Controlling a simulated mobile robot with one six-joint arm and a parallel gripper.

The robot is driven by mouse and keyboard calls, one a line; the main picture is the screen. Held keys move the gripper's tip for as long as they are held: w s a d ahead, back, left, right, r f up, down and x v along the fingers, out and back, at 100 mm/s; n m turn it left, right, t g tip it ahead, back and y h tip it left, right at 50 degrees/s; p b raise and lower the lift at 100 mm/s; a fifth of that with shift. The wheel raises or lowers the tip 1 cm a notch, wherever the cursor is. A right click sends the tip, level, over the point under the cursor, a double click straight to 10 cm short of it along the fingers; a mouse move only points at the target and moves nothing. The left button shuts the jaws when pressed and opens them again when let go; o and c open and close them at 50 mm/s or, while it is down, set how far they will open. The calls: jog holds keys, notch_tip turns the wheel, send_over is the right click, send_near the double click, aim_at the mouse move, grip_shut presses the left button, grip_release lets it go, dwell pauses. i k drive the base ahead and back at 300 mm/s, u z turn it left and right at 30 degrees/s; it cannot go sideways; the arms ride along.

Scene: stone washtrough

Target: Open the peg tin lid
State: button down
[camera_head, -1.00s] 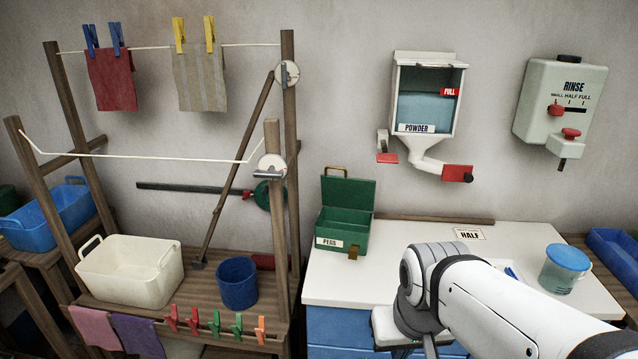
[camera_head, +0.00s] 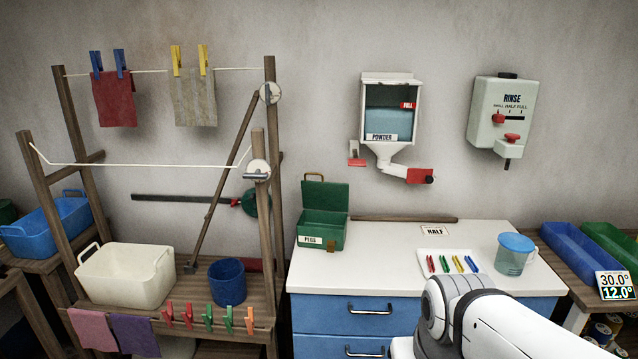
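The green peg tin (camera_head: 320,232) with a white PEGS label stands at the left end of the white counter. Its lid (camera_head: 326,196) is raised and leans back, with a tan handle at its top, so the tin is open. A brown latch hangs on its front. The inside bottom is hidden from this angle. My white arm shows at the lower right, in front of the counter and apart from the tin. My gripper is out of the picture.
A white tray (camera_head: 474,275) with several coloured pegs and a blue-lidded measuring cup (camera_head: 514,254) stand on the counter (camera_head: 375,251). A HALF card (camera_head: 435,231) lies behind. The wooden drying frame (camera_head: 272,165) rises close left of the tin. The counter's middle is clear.

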aim_at(316, 194)
jog(key=i, duration=1)
jog(key=z, duration=0.05)
